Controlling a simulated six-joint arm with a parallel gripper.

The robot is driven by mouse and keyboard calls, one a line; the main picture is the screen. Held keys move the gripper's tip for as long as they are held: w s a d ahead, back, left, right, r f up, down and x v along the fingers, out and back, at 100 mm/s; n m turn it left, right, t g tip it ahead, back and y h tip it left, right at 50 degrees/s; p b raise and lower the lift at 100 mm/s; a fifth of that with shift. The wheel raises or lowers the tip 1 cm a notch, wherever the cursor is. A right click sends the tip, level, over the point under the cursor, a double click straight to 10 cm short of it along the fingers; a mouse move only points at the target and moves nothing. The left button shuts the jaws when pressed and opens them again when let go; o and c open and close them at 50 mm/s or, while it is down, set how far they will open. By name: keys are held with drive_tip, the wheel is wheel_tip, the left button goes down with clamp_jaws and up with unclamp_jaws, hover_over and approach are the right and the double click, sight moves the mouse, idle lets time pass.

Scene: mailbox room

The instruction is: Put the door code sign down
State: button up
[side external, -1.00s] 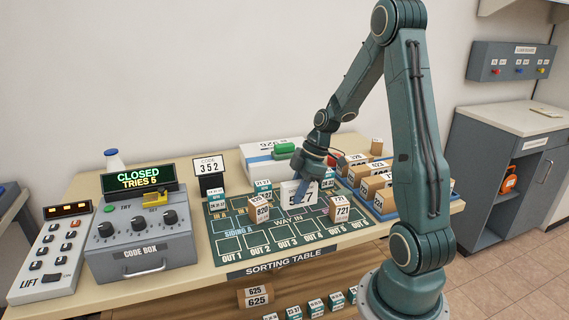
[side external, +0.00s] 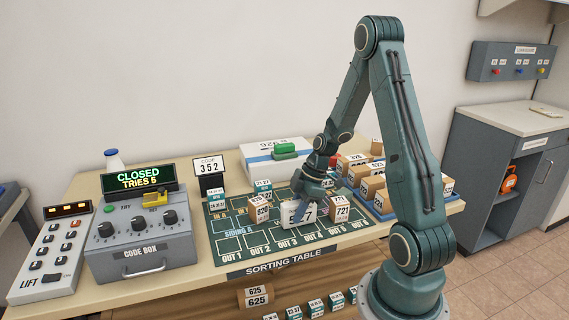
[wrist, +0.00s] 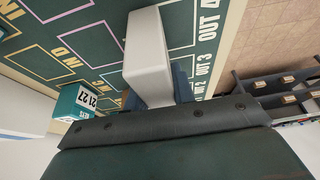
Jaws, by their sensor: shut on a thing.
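My gripper (side external: 306,196) is shut on a white sign (side external: 291,216) with a large dark number ending in 7; a finger covers part of the number. I take this as the door code sign. It is upright, low over the green sorting mat (side external: 235,247), between two brown boxes. I cannot tell whether its base touches the mat. In the wrist view the sign (wrist: 148,50) is a plain white block between the jaws, above the mat's outlined spaces near OUT 3 and OUT 4.
Numbered brown boxes stand close on the left (side external: 258,210) and right (side external: 341,210) of the sign. A loaded blue tray (side external: 385,217) is at right. A CODE 352 sign (side external: 210,168), a code box (side external: 141,245) and a white case (side external: 262,172) stand around the mat. The mat's front is clear.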

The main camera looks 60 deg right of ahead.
drive_tip(key=shift+f, duration=0.15)
drive_tip(key=o, duration=1)
drive_tip(key=v, duration=1.2)
idle(0.3)
